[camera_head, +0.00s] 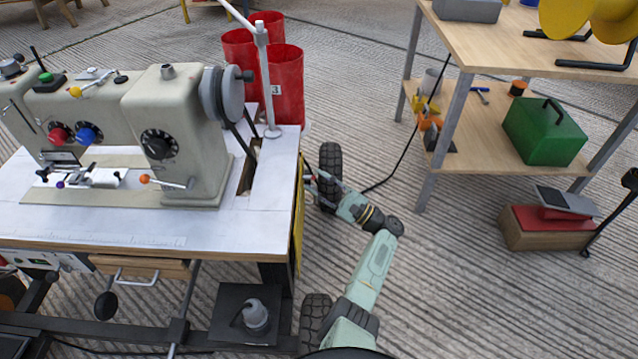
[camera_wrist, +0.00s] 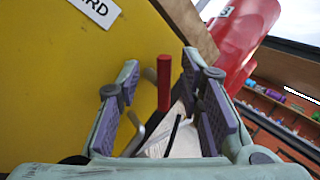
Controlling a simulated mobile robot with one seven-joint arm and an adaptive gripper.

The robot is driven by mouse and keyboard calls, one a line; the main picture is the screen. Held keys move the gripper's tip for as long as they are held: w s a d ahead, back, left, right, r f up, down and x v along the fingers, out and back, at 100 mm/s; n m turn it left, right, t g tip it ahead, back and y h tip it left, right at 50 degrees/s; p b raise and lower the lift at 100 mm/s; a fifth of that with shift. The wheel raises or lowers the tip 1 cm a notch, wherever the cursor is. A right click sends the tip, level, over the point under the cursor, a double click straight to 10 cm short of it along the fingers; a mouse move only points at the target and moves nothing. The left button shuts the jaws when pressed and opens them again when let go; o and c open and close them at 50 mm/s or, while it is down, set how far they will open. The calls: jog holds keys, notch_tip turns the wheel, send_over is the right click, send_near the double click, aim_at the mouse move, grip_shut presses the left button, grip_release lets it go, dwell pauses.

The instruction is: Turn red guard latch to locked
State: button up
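The red guard latch (camera_wrist: 164,84) shows in the wrist view as a short red upright handle in front of the yellow guard panel (camera_wrist: 70,90). A grey bent metal piece (camera_wrist: 136,132) lies below it. My gripper (camera_wrist: 160,72) is open, with one finger on each side of the red handle in the picture. I see no clear contact with either finger. In the head view my gripper (camera_head: 311,178) is beside the right end of the sewing table, near the edge-on yellow panel (camera_head: 298,218). The latch cannot be made out clearly there.
The sewing machine (camera_head: 185,130) stands on the white-topped table (camera_head: 235,230). Red bins (camera_head: 285,85) stand behind the table's right end. A wooden shelf table (camera_head: 475,165) with a green box (camera_head: 545,130) stands right. Open floor lies between; a black cable (camera_head: 395,160) crosses it.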

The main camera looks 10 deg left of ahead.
jog(key=v, duration=1.2)
jog(key=shift+c, duration=0.3)
